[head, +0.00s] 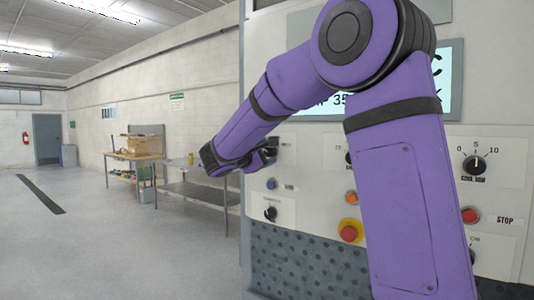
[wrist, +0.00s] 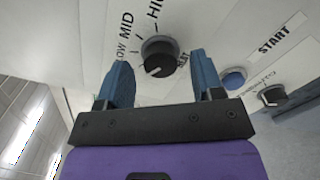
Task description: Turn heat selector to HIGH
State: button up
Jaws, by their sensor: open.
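The heat selector (wrist: 160,55) is a round black knob on the pale panel, with LOW, MID and HIGH printed around it in the wrist view. A small white mark shows near its lower-left edge; its exact setting is hard to read. My gripper (wrist: 160,70) is open, with one blue finger on each side of the knob. Whether either finger touches it cannot be told. In the head view my gripper (head: 262,156) is at the left part of the panel, and the arm and gripper largely hide the knob there.
A blue START button (wrist: 233,78) and another black knob (wrist: 273,95) are close to the right finger in the wrist view. The panel also has a red emergency button (head: 349,232), a STOP button (head: 471,215) and a cool-down dial (head: 474,164). Workbenches stand at the left.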

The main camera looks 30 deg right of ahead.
jog(key=shift+w+d, duration=0.2)
jog(key=shift+d, duration=0.45)
jog(key=c, duration=0.9)
